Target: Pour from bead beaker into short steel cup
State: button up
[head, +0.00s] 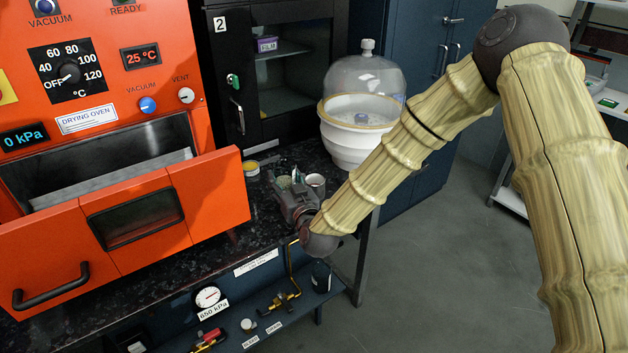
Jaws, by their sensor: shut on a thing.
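My gripper (290,196) is at the far end of the dark speckled counter, in front of the orange oven's right side. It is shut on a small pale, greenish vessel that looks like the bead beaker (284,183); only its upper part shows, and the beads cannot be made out. A short grey cup, which looks like the short steel cup (316,183), stands just right of the gripper's fingers. Its lower part is partly hidden by my gripper and arm. I cannot tell whether the beaker is tilted or touching the cup.
A yellow-rimmed container (250,169) sits on the counter left of the gripper. A glass-domed white desiccator (360,110) stands behind the cup. The orange drying oven (120,160) has its front door jutting out at left.

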aim_at(293, 173)
jog(key=shift+w+d+f+m, duration=0.25)
jog(key=shift+d+f+m, duration=0.15)
jog(key=shift+m, duration=0.4)
jog(key=shift+w+d+r+m+g+p, duration=0.3)
jog(key=shift+d+m+p, duration=0.1)
jog(key=shift+m, duration=0.4)
jog(key=shift+w+d+r+m+p, duration=0.2)
jog(key=shift+r+m+p, duration=0.1)
jog(key=shift+r+m, duration=0.1)
jog(key=shift+w+d+r+m+p, duration=0.1)
jog(key=shift+d+r+m+p, duration=0.05)
jog(key=shift+r+m+p, duration=0.15)
jog(key=shift+w+d+m+g, duration=0.3)
jog(key=shift+d+m, duration=0.2)
jog(key=shift+m, duration=0.4)
jog(key=shift+w+d+r+m, duration=0.1)
jog(key=shift+d+r+m, duration=0.1)
jog(key=shift+m, duration=0.6)
jog(key=shift+a+r+m+g+y+p, duration=0.1)
jog(key=shift+r+m+g+y+p, duration=0.25)
jog(key=shift+m, duration=0.25)
dwell(1.6)
jog(key=shift+f+m+g, duration=0.2)
jog(key=shift+m+g, duration=0.05)
jog(key=shift+m, duration=0.25)
dwell(1.3)
